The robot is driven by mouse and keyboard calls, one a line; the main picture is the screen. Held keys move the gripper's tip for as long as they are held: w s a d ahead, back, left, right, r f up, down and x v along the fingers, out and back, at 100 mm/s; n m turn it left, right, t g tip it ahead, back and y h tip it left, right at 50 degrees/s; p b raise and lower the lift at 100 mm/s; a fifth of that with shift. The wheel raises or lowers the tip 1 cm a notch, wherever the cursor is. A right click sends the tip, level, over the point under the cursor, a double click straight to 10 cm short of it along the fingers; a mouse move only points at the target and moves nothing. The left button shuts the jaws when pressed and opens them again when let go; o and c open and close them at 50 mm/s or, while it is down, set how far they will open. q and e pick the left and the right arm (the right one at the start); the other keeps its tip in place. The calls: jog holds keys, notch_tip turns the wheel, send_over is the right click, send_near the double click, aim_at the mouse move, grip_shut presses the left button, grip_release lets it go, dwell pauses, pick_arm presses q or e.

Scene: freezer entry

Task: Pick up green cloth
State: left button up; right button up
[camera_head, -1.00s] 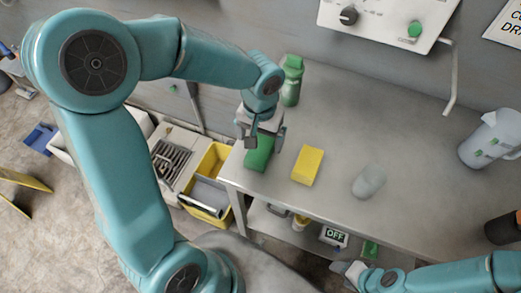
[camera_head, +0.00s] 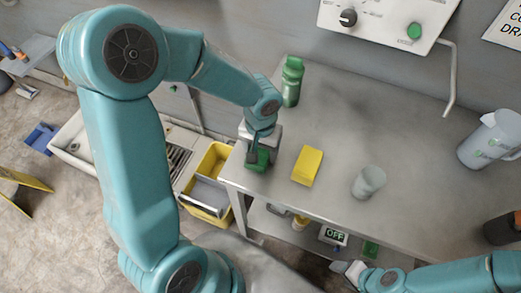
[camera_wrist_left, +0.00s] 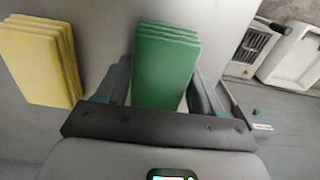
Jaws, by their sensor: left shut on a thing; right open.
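The green cloth (camera_head: 257,160) is a folded stack near the left edge of the grey metal table (camera_head: 330,125). My left gripper (camera_head: 259,152) is over it from above, with its fingers on both sides. In the left wrist view the cloth (camera_wrist_left: 163,68) sits between the two fingers, and the gripper is shut on it. I cannot tell whether the cloth is lifted off the table. My right gripper (camera_head: 350,270) is open and empty at the bottom of the head view, in front of the table.
A yellow folded cloth (camera_head: 307,166) lies right of the green one. A clear cup (camera_head: 368,182), a green bottle (camera_head: 292,82) and a jug (camera_head: 490,140) stand on the table. A yellow bin (camera_head: 213,163) is left of the table, below. The table's middle is clear.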

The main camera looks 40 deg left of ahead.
aim_at(260, 150)
pick_arm(q)
jog(key=shift+r, duration=0.1)
notch_tip(260, 150, up, 20)
dwell(0.4)
jog(key=o, duration=0.3)
jog(key=shift+c, duration=0.7)
